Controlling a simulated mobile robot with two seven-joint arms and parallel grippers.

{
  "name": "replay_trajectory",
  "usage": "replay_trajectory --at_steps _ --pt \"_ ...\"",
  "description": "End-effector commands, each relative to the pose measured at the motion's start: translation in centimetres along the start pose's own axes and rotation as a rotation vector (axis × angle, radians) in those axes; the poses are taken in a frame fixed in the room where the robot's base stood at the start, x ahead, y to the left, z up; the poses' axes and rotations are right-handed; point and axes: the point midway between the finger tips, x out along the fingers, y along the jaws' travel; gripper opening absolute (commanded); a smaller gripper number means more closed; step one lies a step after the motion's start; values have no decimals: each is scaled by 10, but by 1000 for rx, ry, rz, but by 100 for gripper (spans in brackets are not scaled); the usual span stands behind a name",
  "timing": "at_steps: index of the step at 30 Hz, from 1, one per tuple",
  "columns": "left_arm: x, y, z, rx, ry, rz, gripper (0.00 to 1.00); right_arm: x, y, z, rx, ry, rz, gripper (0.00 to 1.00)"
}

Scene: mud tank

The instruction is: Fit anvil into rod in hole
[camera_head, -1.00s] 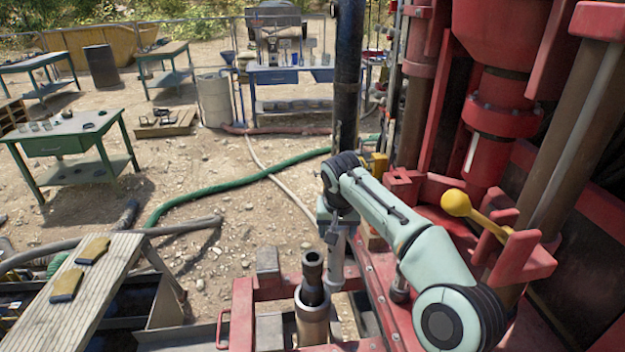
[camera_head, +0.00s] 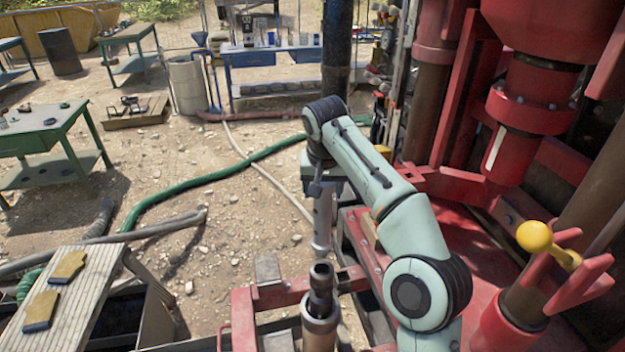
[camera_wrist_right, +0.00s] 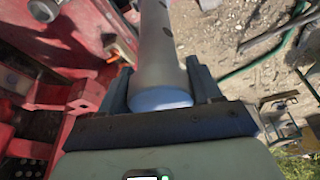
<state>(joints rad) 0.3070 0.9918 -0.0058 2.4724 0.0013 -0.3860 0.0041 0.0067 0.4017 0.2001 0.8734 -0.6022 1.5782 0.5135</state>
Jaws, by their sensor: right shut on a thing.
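The anvil (camera_head: 322,218) is a pale grey metal cylinder hanging nearly upright from my right gripper (camera_head: 325,186). In the right wrist view my right gripper (camera_wrist_right: 158,88) is shut on the anvil (camera_wrist_right: 156,45), with one finger on each side of it. The rod in the hole (camera_head: 321,290) is a dark, hollow-topped pipe standing upright in a lighter metal collar at the bottom centre. In the head view the anvil's lower end shows just above the rod's top, with a small gap between them. Its exact depth over the rod is hard to tell. My left gripper is not in view.
Red rig framework (camera_head: 470,215) stands close on the right, with a yellow-knobbed lever (camera_head: 535,237). A red frame bar (camera_head: 280,293) runs beside the rod. A wooden plank table (camera_head: 75,315) with two yellowish pieces stands at lower left. Open gravel lies beyond.

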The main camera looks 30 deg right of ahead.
Motion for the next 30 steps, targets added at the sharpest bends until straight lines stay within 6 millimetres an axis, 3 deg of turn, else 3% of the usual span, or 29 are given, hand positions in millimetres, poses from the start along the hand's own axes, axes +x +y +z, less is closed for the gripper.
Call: replay_trajectory --at_steps 8,30 --pt "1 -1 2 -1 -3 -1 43 6 1 2 0 4 -1 0" --pt "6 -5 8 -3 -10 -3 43 50 1 17 1 3 -2 0"
